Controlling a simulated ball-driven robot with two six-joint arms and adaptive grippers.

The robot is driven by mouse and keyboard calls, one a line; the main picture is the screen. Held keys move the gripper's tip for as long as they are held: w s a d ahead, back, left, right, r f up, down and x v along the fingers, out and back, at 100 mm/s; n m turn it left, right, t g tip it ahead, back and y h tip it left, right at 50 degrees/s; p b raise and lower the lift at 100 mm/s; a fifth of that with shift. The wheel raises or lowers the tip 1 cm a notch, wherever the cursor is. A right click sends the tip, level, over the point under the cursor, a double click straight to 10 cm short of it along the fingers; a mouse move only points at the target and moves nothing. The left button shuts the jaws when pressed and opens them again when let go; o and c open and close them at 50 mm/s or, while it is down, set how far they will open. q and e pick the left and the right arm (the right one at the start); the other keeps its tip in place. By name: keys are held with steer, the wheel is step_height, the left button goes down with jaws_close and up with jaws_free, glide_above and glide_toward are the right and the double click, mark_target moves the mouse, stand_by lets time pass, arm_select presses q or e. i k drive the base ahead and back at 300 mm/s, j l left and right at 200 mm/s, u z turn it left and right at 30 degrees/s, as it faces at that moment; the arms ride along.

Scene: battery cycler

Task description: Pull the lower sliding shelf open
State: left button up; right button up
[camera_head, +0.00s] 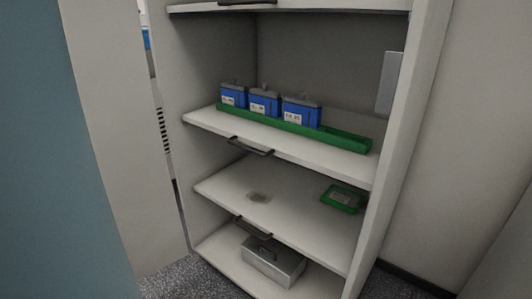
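The cabinet has two shelves with dark handles on their front edges. The lower sliding shelf (297,221) has its handle (252,228) left of the middle of its front edge. The shelf looks flush within the cabinet. A small green tray (343,198) lies at its right side, and a small brownish flat item (258,197) lies near its middle. The upper shelf (320,151) has a similar handle (250,147). Neither of my grippers shows in the head view.
The upper shelf holds a long green tray (345,140) with three blue batteries (264,103). A grey metal box (273,261) stands on the cabinet's bottom board (228,254), below the lower handle. A blue-grey panel (60,170) fills the left. Speckled floor (176,279) shows in front.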

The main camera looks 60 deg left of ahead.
mark_target(279, 197)
steer(key=u, duration=2)
